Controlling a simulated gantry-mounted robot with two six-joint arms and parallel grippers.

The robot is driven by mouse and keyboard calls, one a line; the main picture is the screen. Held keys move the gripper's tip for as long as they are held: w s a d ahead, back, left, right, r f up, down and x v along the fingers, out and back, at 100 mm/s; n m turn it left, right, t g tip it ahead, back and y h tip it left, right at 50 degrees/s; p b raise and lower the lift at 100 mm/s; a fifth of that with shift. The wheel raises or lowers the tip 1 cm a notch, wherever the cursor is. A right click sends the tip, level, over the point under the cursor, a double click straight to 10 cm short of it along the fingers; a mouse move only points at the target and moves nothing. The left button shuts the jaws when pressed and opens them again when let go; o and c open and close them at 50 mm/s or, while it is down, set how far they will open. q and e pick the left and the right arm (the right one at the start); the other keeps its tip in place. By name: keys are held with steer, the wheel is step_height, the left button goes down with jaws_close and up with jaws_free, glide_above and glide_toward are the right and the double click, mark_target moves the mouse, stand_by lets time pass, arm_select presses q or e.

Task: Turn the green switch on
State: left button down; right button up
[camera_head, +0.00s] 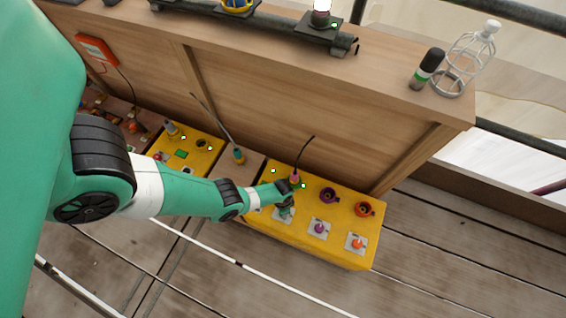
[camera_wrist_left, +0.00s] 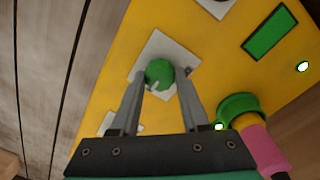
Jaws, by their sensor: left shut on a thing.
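The green switch shows in the left wrist view as a round green knob (camera_wrist_left: 159,73) on a pale square plate (camera_wrist_left: 157,46). It sits on the yellow box (camera_head: 340,255), in the front row with a purple switch (camera_head: 319,229) and an orange switch (camera_head: 357,244). My left gripper (camera_head: 285,209) reaches down over the box. In the left wrist view its two fingertips (camera_wrist_left: 160,88) are on either side of the green knob, shut on it. In the head view the gripper mostly hides the green switch. My right gripper is in neither view.
A pink plug (camera_wrist_left: 258,143) with a cable sits in the green socket (camera_wrist_left: 238,107) beside the gripper. Purple (camera_head: 328,195) and orange (camera_head: 365,209) sockets are behind their switches. Another yellow box (camera_head: 205,160) is left. A wooden wall (camera_head: 270,90) stands behind; the front floor is mostly clear.

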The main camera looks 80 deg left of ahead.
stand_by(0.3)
arm_select(q)
steer(key=shift+c, duration=2)
jaws_free()
step_height(320, 180, up, 12)
steer(key=p, duration=1.1)
steer(key=shift+a+f, duration=0.2)
steer(key=shift+a, duration=0.05)
